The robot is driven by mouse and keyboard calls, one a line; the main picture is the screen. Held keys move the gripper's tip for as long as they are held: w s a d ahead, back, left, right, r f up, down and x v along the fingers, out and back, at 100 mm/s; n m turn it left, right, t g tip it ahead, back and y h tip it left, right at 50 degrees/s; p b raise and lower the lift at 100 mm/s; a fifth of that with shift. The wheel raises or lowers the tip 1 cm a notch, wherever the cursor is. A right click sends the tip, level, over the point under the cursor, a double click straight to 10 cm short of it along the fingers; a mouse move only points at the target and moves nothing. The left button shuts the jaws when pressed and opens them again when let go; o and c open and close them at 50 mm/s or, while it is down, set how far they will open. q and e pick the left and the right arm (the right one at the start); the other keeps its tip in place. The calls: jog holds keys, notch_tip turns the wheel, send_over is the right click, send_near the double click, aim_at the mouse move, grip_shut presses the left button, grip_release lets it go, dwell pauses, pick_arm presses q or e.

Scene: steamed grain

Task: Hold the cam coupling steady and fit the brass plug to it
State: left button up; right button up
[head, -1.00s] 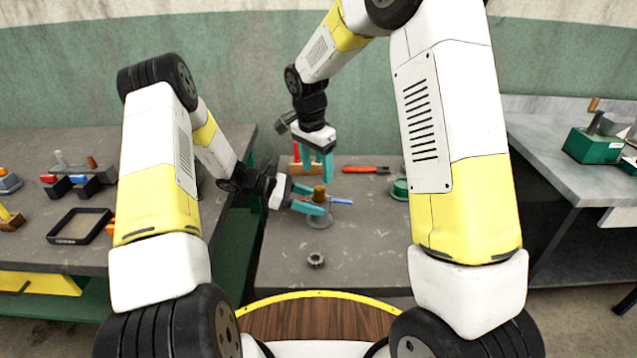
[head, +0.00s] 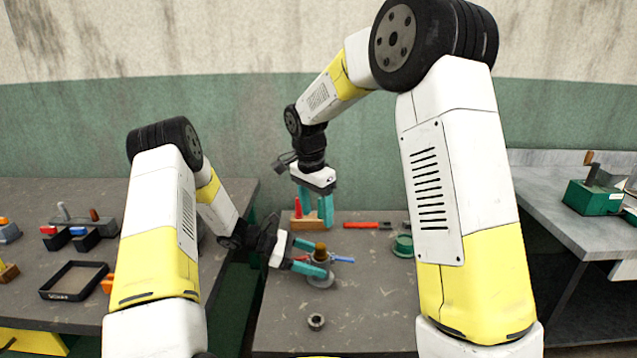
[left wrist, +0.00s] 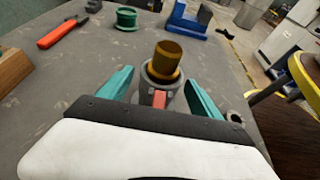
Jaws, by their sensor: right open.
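The cam coupling (head: 320,277) is a grey fitting with a red and a blue lever, upright on the middle table; it also shows in the left wrist view (left wrist: 146,96). The brass plug (head: 320,247) sits upright at its top, and in the left wrist view (left wrist: 168,58) its lower end meets the coupling's mouth. How firmly it is seated cannot be seen. My left gripper (head: 314,262) is open, its teal fingers on either side of the coupling with small gaps showing. My right gripper (head: 316,207) is open and empty, pointing down above and behind the plug.
A wooden block with red pegs (head: 298,209) stands behind my right gripper. A red-handled tool (head: 367,225) and a green ring-shaped part (head: 403,245) lie at the back right. A small grey ring (head: 316,321) lies in front. The table between is clear.

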aim_at(308, 257)
pick_arm(q)
jog(key=shift+a, duration=0.1)
